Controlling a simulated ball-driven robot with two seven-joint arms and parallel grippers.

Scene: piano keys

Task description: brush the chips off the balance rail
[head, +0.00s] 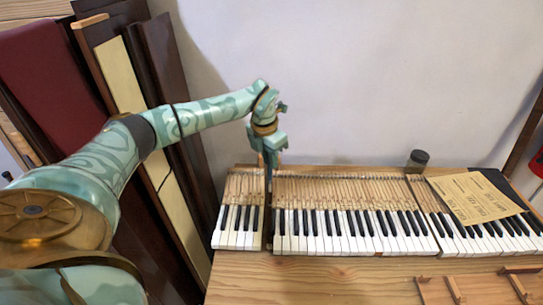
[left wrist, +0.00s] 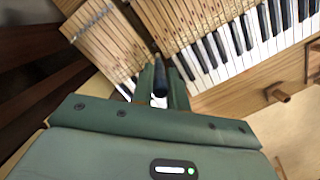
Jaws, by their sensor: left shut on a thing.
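My left gripper (head: 270,160) points down over the piano keys (head: 350,228), above a narrow gap in the row. It is shut on a dark slender handle (left wrist: 159,76), likely a brush, which shows between its fingers in the left wrist view (left wrist: 162,92). The lower end of the held thing is hard to make out against the dark gap, so I cannot tell whether it touches anything. The balance rail is not clearly seen, and chips are too small to tell. My right gripper is not in view.
A brown sheet of paper (head: 475,197) lies over the right keys. A dark round pot (head: 418,160) stands behind the keys. Loose wooden pieces (head: 455,290) lie on the bench at the front right. Boards (head: 130,95) lean at the left. The bench front (head: 310,280) is clear.

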